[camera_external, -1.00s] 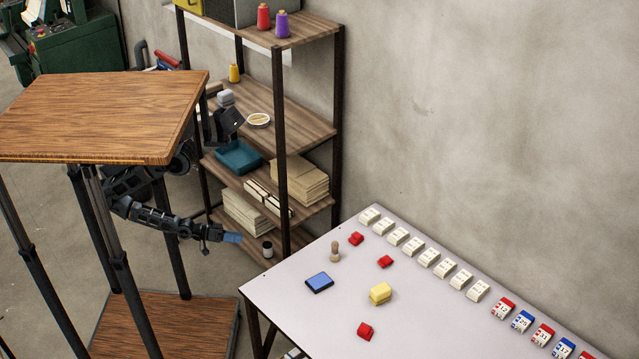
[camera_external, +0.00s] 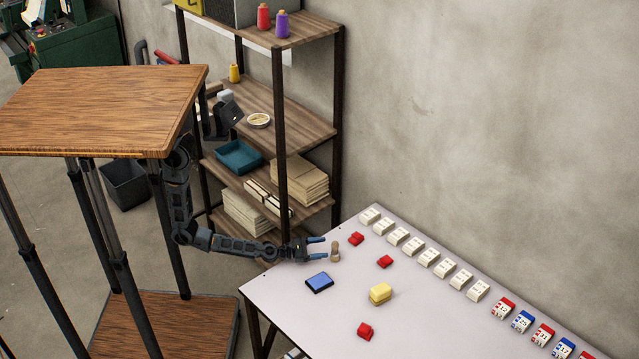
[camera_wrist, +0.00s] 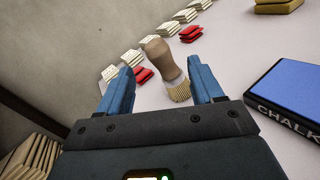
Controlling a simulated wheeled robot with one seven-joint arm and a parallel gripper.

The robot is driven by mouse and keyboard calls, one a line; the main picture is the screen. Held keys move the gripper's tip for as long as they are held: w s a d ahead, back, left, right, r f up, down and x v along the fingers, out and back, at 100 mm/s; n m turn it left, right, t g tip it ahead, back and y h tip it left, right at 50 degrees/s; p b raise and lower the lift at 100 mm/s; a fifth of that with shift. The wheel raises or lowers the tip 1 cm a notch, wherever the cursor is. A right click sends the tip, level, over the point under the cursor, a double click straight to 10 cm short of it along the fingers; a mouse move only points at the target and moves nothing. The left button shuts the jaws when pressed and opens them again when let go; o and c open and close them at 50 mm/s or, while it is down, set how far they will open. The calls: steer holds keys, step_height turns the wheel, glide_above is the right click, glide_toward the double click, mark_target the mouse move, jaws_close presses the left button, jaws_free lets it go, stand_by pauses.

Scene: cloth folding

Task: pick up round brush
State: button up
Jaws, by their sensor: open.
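The round brush (camera_external: 335,251) stands upright on the white table, with a tan wooden handle and a pale bristle end. In the wrist view the brush (camera_wrist: 163,60) lies just ahead of my gripper, partly between the two blue fingers and closer to the right one. My gripper (camera_external: 316,249) reaches over the table's left edge with its fingers apart, just left of the brush. In the wrist view my gripper (camera_wrist: 160,92) is open and holds nothing.
A blue chalk box (camera_external: 319,282) lies in front of the brush. Red blocks (camera_external: 356,239) and a yellow block (camera_external: 380,293) are nearby. White boxes (camera_external: 414,245) line the table's back edge. A shelf (camera_external: 307,125) stands behind my arm.

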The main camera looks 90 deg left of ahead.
steer(key=shift+w+a+r+n, duration=0.1)
steer(key=shift+w+n, duration=0.2)
steer(key=shift+w, duration=0.5)
glide_above(339, 259)
steer(key=shift+w+a, duration=0.1)
steer(key=shift+a, duration=0.1)
steer(key=shift+r, duration=0.1)
steer(key=c, duration=1.1)
